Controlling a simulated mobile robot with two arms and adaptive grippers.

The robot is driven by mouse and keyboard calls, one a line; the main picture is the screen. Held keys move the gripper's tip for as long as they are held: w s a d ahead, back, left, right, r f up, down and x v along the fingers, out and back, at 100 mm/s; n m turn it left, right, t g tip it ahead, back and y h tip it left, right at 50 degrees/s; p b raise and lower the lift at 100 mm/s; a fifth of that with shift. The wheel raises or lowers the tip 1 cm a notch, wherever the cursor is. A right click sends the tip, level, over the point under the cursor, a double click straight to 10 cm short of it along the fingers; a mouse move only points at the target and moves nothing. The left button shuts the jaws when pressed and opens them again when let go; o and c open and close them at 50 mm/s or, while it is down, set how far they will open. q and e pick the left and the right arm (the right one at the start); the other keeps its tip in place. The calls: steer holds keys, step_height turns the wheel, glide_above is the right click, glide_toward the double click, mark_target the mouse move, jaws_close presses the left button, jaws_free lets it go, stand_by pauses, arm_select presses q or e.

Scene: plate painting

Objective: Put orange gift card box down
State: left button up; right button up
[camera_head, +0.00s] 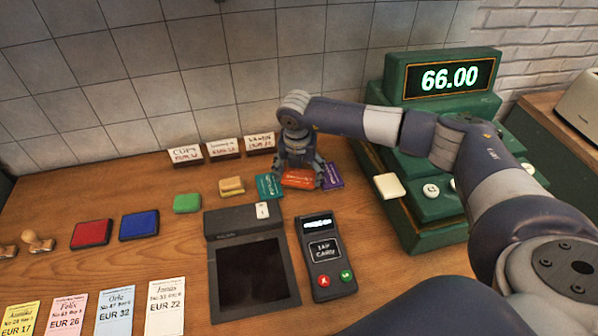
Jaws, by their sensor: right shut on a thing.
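The orange gift card box (298,179) lies low at the back of the wooden counter, between a teal box (268,187) and a purple box (331,176). My right gripper (301,176) points down over the orange box and is shut on it. The fingers partly cover the box, and I cannot tell whether it touches the counter. My left gripper is not in view.
A card terminal (322,262) and a black tablet-like device (252,272) lie in front. The green cash register (440,80) reading 66.00 stands at right. Small price signs (223,149) stand behind. Coloured pads (139,225) and price tags (115,305) lie left.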

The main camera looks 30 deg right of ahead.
mark_target(298, 183)
steer(key=shift+f, duration=0.15)
steer(key=o, duration=0.9)
steer(key=shift+r, duration=0.4)
step_height(298, 183, up, 12)
steer(key=s+a+b, duration=0.1)
steer(key=b, duration=0.2)
steer(key=shift+s+f, duration=0.25)
